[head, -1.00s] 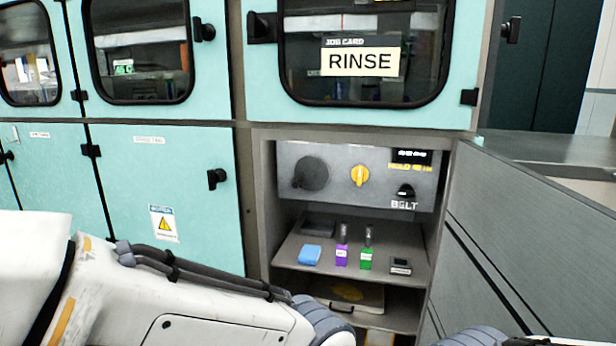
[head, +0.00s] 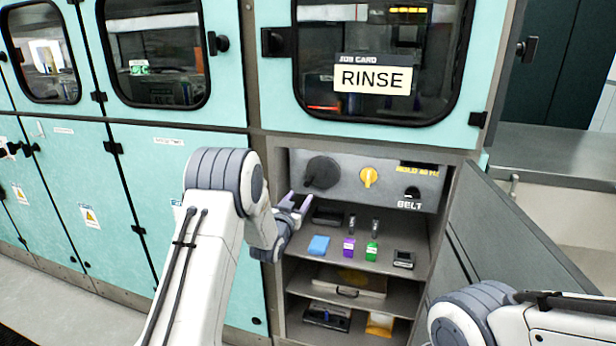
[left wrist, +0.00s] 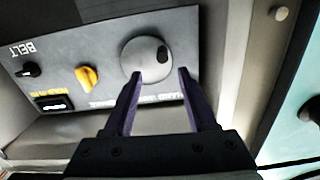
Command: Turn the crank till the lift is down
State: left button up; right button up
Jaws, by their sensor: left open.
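A round dark hand crank disc (head: 322,173) with a small knob is on the grey panel (head: 349,196) inside the open cabinet. In the left wrist view the crank disc (left wrist: 143,62) is just beyond my fingers, its small dark knob (left wrist: 162,54) on the right side of its face. My left gripper (head: 297,201) is open and empty, in front of the panel, below and left of the disc in the head view. Its fingertips (left wrist: 159,74) look apart from the disc. My right gripper is out of view. I cannot make out the lift.
A yellow knob (head: 369,178) and a black BELT knob (head: 412,193) sit right of the crank. A blue block (head: 318,246), a purple module (head: 349,248) and a green module (head: 372,252) are on the shelf below. The cabinet door (head: 510,240) stands open at right.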

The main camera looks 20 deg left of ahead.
aim_at(306, 186)
pick_arm(q)
jog(key=w, duration=1)
jog(key=shift+w+a, duration=0.15)
jog(key=shift+w, duration=0.1)
grip_shut()
